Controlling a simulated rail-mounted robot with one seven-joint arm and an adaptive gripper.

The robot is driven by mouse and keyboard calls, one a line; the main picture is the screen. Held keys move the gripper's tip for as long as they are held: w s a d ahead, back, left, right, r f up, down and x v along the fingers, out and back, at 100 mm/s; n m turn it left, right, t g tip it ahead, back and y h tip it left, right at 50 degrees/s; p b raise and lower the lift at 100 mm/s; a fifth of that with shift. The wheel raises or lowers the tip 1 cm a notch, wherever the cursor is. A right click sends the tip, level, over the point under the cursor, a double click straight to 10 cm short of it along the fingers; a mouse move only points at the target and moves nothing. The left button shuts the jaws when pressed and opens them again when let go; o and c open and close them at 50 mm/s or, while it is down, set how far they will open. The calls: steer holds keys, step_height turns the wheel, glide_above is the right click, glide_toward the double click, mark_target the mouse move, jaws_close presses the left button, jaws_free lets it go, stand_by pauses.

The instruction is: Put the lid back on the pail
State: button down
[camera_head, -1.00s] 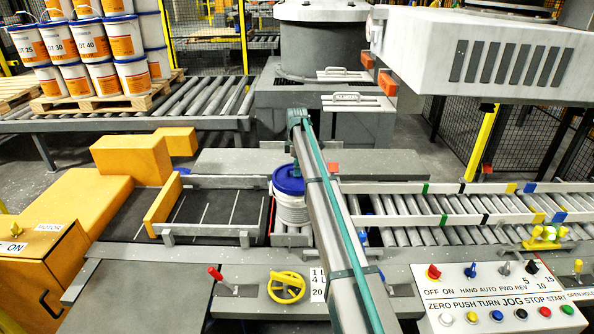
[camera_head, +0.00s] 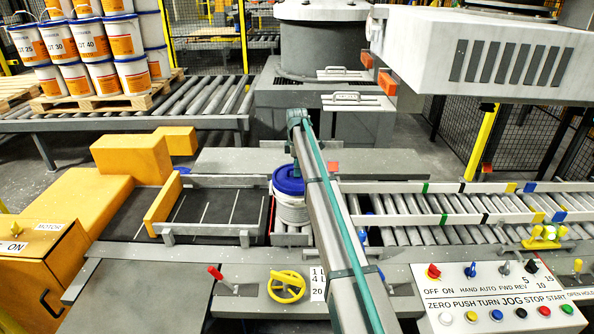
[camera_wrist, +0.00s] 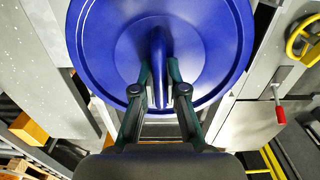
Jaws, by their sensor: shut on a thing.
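The blue lid (camera_head: 288,180) sits at the top of the white pail (camera_head: 291,210), which stands upright on the conveyor, partly hidden by my arm. In the wrist view the round blue lid (camera_wrist: 215,45) fills the upper middle, with an upright grip ridge across its centre. My gripper (camera_wrist: 159,85) is shut on that ridge, one finger on each side. The lid looks about level on the pail's mouth. I cannot tell if it is pressed fully down. The pail is hidden under the lid in the wrist view.
The roller conveyor (camera_head: 440,235) with white side rails runs right of the pail. A dark belt (camera_head: 225,208) with an orange plate (camera_head: 163,207) lies to its left. A yellow handwheel (camera_head: 286,287) and a control panel (camera_head: 505,300) are in front. Stacked pails (camera_head: 90,45) stand at the back left.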

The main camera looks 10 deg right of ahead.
steer(key=c, duration=0.7)
jaws_free()
steer(key=shift+r, duration=0.15)
steer(key=shift+r+p, duration=1.35)
steer(key=shift+r, duration=2.05)
jaws_close()
